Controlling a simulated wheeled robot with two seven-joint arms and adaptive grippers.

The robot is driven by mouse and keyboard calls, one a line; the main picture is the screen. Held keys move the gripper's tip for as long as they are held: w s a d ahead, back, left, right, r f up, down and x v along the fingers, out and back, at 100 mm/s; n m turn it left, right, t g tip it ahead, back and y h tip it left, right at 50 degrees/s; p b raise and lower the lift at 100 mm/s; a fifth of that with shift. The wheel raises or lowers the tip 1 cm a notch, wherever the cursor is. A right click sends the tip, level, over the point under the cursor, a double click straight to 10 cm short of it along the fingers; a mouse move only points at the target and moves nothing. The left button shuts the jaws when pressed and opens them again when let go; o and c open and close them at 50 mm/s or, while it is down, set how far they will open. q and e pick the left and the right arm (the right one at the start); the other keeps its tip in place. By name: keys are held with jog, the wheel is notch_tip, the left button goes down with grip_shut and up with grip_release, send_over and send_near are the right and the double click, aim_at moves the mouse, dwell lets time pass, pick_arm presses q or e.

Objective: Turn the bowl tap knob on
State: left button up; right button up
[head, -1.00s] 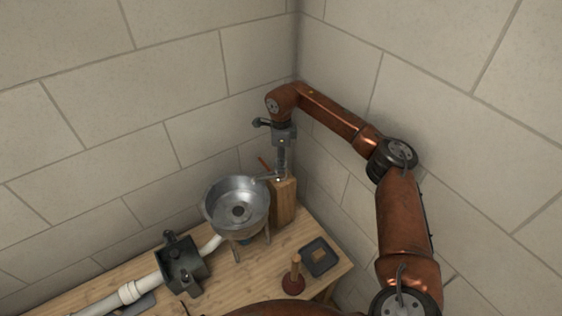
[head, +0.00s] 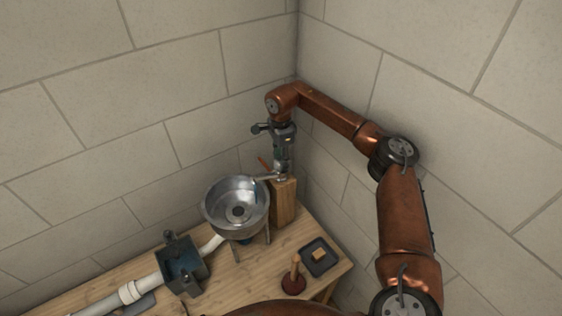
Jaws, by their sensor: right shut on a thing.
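The metal bowl (head: 236,220) stands on legs on the wooden bench. Its tap (head: 266,177) sits on top of a wooden block (head: 285,203) to the right of the bowl, with the spout reaching toward the bowl rim. My right gripper (head: 281,168) points straight down over the block and is shut on the tap knob. The knob is mostly hidden by the fingers. My left gripper is not in view.
A dark open box (head: 186,281) with blue inside joins a white pipe (head: 133,291). A plunger (head: 294,277) and a dark tray (head: 321,266) holding a yellowish block (head: 320,255) are at the bench's right. Walls (head: 200,145) meet close behind the tap.

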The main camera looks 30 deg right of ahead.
jog(key=n, duration=0.6)
jog(key=shift+w+r, duration=0.1)
jog(key=n, duration=0.5)
jog(key=shift+n, duration=0.4)
jog(key=o, duration=1.2)
jog(key=shift+c, duration=0.2)
notch_tip(320, 180, up, 12)
